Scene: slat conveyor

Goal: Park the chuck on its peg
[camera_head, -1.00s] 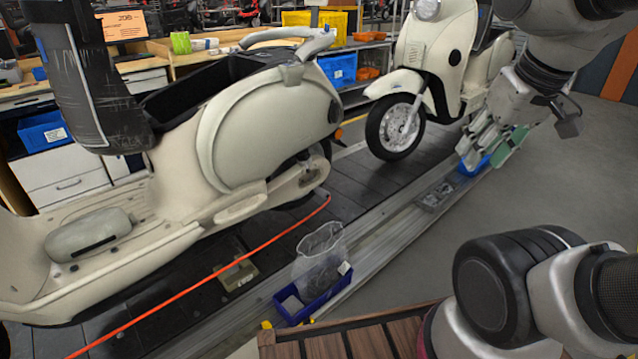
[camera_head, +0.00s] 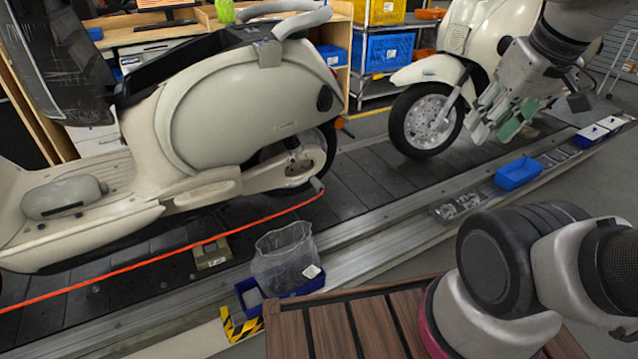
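An orange hose (camera_head: 160,258) runs from the lower left up to a small grey end piece (camera_head: 317,186) beside the rear wheel of the near scooter. This piece may be the chuck, but it is too small to be sure or to tell what it rests on. I cannot make out a peg. My gripper (camera_head: 500,122), grey with green finger pads, is at the upper right, beside the second scooter's front wheel in the picture. Its fingers look apart, with nothing seen between them. It is well away from the hose end.
Two cream scooters (camera_head: 235,115) stand on the dark slat conveyor (camera_head: 350,185). Along its metal edge sit a blue bin with a clear bag (camera_head: 285,258), a blue bin (camera_head: 518,173) and white-and-blue boxes (camera_head: 592,135). A wooden slatted top (camera_head: 340,328) is in the near foreground.

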